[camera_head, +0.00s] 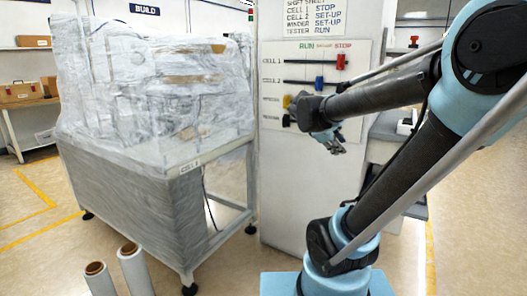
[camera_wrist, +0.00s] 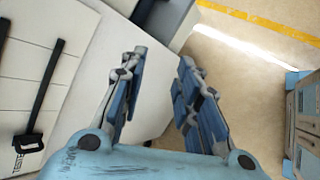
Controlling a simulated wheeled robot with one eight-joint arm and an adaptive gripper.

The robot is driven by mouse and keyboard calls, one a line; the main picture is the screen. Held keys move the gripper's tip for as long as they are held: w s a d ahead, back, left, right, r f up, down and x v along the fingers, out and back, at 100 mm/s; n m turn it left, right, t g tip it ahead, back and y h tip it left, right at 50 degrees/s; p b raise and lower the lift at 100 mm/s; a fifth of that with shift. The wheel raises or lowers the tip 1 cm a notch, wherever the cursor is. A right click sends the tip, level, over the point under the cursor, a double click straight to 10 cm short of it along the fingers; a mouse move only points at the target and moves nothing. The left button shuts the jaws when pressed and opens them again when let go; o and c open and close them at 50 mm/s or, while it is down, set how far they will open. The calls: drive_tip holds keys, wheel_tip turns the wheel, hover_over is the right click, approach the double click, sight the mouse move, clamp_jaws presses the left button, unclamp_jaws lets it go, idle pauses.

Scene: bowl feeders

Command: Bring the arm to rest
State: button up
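My gripper (camera_head: 333,141) hangs in front of the lower right part of a white lever panel, with my arm reaching in from the right. In the wrist view my gripper (camera_wrist: 157,64) has its two blue-padded fingers spread apart. Nothing is between them. The pale panel face (camera_wrist: 85,20) lies to the left of the fingers, with a gap of bare surface between. A black slider handle (camera_wrist: 28,143) near the tester label is clear of the fingers. My arm hides part of the lower panel in the head view.
The panel has a red knob (camera_head: 341,61) under STOP, a blue knob (camera_head: 319,83) near the middle and a yellow knob (camera_head: 287,101) at left. A wrapped machine (camera_head: 160,85) on a table stands left. White rolls (camera_head: 135,270) stand in front. Floor shows right of the panel.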

drive_tip(key=s+a+f+m+g+y, duration=0.1)
drive_tip(key=s+a+f+m+y, duration=0.3)
drive_tip(key=s+f+m, duration=0.3)
drive_tip(key=s+a+f+m+g+y, duration=0.2)
drive_tip(key=s+a+f+m+y, duration=0.2)
drive_tip(key=s+f, duration=0.6)
drive_tip(key=s+m, duration=0.2)
drive_tip(key=shift+s+a+f+m+g, duration=0.15)
drive_tip(key=shift+s+f+m+g, duration=0.15)
drive_tip(key=shift+f+m, duration=0.1)
drive_tip(key=shift+w+f, duration=0.15)
drive_tip(key=shift+w, duration=0.35)
